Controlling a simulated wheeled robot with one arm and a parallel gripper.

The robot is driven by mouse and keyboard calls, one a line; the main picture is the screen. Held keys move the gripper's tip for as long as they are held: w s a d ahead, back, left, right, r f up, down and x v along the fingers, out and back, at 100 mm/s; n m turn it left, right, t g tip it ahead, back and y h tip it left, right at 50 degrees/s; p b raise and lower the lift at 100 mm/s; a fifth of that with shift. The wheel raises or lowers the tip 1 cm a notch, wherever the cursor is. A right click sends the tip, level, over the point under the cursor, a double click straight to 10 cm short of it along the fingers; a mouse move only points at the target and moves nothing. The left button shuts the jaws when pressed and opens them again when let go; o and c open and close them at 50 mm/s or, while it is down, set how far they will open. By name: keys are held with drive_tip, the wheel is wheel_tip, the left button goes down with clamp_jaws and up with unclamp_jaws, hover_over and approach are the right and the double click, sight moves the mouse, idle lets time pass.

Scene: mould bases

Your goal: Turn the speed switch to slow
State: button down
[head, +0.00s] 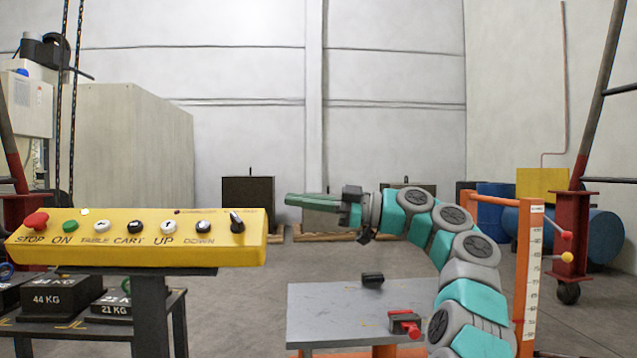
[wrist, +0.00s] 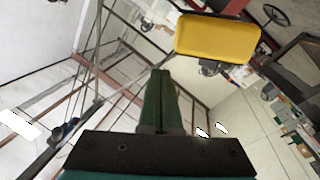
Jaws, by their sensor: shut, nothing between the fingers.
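The yellow control box (head: 140,250) stands on a dark post at the left of the head view. A black rotary knob (head: 237,221), which looks like the speed switch, sits at its right end with its pointer tilted up and left. I cannot read its label or its setting. My gripper (head: 288,199) points left, to the right of the knob and a little higher, apart from it. Its green fingers are shut with nothing between them. In the wrist view the fingers (wrist: 160,72) show together below a plain yellow face (wrist: 215,38), which looks like the control box; no knob shows there.
The box also carries a red stop button (head: 36,220), a green button (head: 70,226) and several other buttons. Black weights (head: 53,299) lie on a stand at lower left. A grey table (head: 330,310) with a red clamp (head: 405,323) stands below my arm.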

drive_tip(key=shift+w+d+r+p, duration=0.4)
drive_tip(key=shift+w+d+p, duration=0.3)
drive_tip(key=shift+d+p, duration=0.15)
drive_tip(key=shift+w+d+r+p, duration=0.35)
drive_tip(key=shift+w+d+p, duration=0.35)
drive_tip(key=shift+d, duration=0.2)
